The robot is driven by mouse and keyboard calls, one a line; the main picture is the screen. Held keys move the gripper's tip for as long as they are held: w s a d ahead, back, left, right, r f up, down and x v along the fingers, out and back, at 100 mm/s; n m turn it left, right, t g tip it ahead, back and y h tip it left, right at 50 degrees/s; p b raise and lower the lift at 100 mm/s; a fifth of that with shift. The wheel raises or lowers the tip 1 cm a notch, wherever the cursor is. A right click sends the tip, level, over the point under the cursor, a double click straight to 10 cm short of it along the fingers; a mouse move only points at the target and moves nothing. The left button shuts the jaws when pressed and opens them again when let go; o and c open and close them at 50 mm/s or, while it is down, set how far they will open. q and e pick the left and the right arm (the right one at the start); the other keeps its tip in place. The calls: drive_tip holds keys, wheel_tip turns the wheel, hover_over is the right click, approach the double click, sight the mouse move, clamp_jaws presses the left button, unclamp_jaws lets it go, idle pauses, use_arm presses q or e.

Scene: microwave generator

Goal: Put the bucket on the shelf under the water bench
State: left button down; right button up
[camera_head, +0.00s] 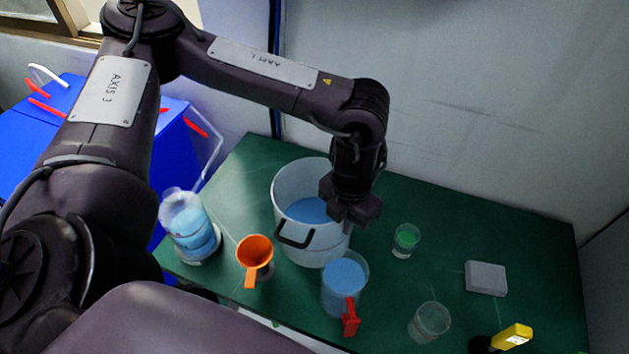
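A whitish see-through bucket (291,185) with blue liquid in it stands upright on the green bench top (485,224). Its dark handle (294,237) hangs at the front side. My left gripper (352,216) points down at the bucket's right rim and covers part of it. Whether its fingers are open, or closed on the rim, cannot be made out. My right gripper does not show. A sliver of a pale surface (300,338) shows below the bench's front edge; I cannot tell if it is the shelf.
Close around the bucket are a bottle of blue liquid (190,226), an orange funnel (255,252) and a blue-filled jug (344,279) with a red handle. A green-liquid cup (406,240), clear cup (429,321), grey block (486,278) and yellow device (512,337) stand right. Blue bin (180,152) left.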

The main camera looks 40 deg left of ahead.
use_arm(q)
drive_tip(key=shift+w+r, duration=0.1)
drive_tip(key=shift+r, duration=1.4)
drive_tip(key=w+r+n+p, duration=0.1)
drive_tip(key=r+n, duration=0.7)
drive_tip(key=n, duration=0.9)
drive_tip(key=w+r+n, duration=0.2)
drive_tip(key=r+n, duration=0.7)
drive_tip(key=n, duration=0.8)
drive_tip(key=shift+w+a+p, duration=0.35)
drive_tip(key=shift+r, duration=0.1)
